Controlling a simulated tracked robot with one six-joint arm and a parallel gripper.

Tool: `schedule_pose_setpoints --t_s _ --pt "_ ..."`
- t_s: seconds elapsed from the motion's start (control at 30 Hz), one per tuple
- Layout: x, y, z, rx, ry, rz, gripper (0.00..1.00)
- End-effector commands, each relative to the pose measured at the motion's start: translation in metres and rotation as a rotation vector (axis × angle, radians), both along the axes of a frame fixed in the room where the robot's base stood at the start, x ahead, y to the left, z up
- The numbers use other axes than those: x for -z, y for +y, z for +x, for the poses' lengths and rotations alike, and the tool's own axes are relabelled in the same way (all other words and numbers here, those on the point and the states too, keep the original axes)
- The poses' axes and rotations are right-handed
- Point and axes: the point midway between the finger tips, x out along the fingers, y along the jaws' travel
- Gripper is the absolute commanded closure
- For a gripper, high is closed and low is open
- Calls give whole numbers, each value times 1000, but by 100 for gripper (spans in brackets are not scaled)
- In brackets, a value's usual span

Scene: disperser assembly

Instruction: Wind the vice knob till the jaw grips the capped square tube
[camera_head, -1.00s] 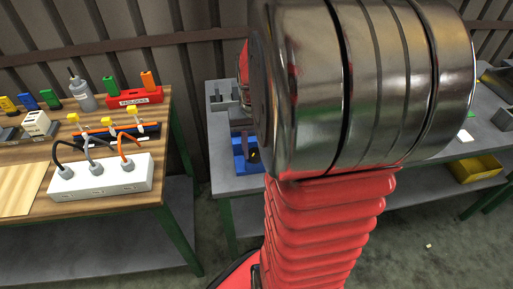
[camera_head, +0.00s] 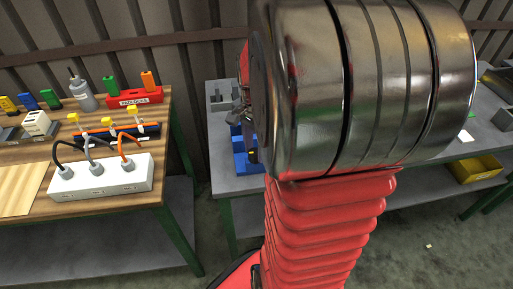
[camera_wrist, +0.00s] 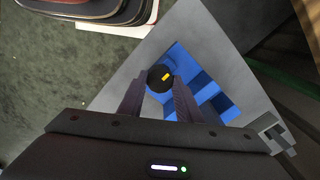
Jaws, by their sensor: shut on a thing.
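The blue vice (camera_wrist: 205,88) stands on a grey bench and shows in the wrist view just beyond my fingers. Its round black knob (camera_wrist: 160,76) has a yellow mark and sits between my fingertips. My gripper (camera_wrist: 159,88) is shut on the knob, one finger at each side. In the head view the vice (camera_head: 240,163) is partly hidden behind my arm, and a small part of my gripper shows above it. I cannot make out the capped square tube or the gap at the jaw in either view.
The grey bench (camera_head: 225,184) has a grey fixture (camera_head: 219,97) near its back. A wooden table (camera_head: 150,185) on the left carries a white socket strip (camera_head: 102,178), a red padlock holder (camera_head: 134,97) and other small items. A yellow bin (camera_head: 474,169) is at the right.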

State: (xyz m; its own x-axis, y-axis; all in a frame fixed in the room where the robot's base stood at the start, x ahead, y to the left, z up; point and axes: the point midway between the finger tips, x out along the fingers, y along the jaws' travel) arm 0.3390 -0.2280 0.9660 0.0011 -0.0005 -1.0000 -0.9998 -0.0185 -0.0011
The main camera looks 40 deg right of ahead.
Motion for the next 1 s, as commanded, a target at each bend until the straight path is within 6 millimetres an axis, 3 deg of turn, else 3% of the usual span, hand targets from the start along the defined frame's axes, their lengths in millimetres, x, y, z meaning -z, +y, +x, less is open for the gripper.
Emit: schedule_pose_setpoints --t_s 0.33,0.87,0.9,1.0 --pt "0 -3 -2 186 3 -5 91" --pt "0 -2 -3 222 6 -4 91" --pt "0 -2 -3 222 6 -3 67" --pt "0 -1 -3 222 5 -2 60"
